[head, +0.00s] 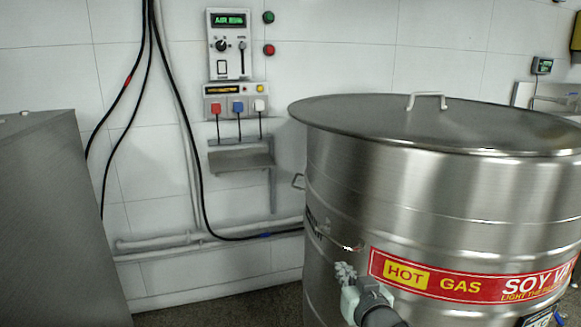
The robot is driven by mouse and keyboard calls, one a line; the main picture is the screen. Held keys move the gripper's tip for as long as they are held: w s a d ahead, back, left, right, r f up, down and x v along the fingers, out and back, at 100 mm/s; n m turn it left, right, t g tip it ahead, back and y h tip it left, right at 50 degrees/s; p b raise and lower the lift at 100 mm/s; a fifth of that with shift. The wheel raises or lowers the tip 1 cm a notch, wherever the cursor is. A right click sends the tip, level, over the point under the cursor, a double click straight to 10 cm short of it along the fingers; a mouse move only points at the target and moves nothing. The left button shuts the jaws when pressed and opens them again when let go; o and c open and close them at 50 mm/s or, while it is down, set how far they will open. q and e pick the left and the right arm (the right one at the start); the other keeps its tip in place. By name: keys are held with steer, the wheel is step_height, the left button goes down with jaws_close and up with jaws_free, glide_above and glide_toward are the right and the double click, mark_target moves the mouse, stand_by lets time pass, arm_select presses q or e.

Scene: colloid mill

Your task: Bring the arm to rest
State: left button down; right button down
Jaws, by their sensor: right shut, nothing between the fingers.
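My right gripper (346,274) shows at the bottom, right of centre, in front of the steel vat. Its fingers are shut with nothing held, and they point up and away. They overlap the vat's wall in the picture; I cannot tell whether they touch it. Part of my right arm shows just below, at the bottom edge. My left gripper is not in view.
A large lidded steel vat (400,185) with a red "HOT GAS" label (460,283) fills the right. A grey metal cabinet (50,215) stands at left. A control box (229,45), coloured plugs and black cables (185,110) are on the tiled wall. Some floor shows between.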

steer(key=s+d+f+g+h, duration=0.1)
steer(key=s+d+f+g, duration=0.3)
steer(key=s+f, duration=0.5)
steer(key=s+d+f+g+h, duration=0.25)
steer(key=s+d+f, duration=0.35)
steer(key=f, duration=0.5)
steer(key=s+d+f+g, duration=0.2)
steer(key=s+f, duration=0.2)
steer(key=s, duration=0.5)
steer(key=s+d+f+g, duration=0.3)
steer(key=s+f, duration=0.2)
steer(key=s, duration=0.4)
steer(key=shift+s+f+n, duration=0.15)
steer(key=shift+s+n, duration=0.15)
steer(key=shift+s, duration=0.05)
steer(key=shift+g, duration=0.25)
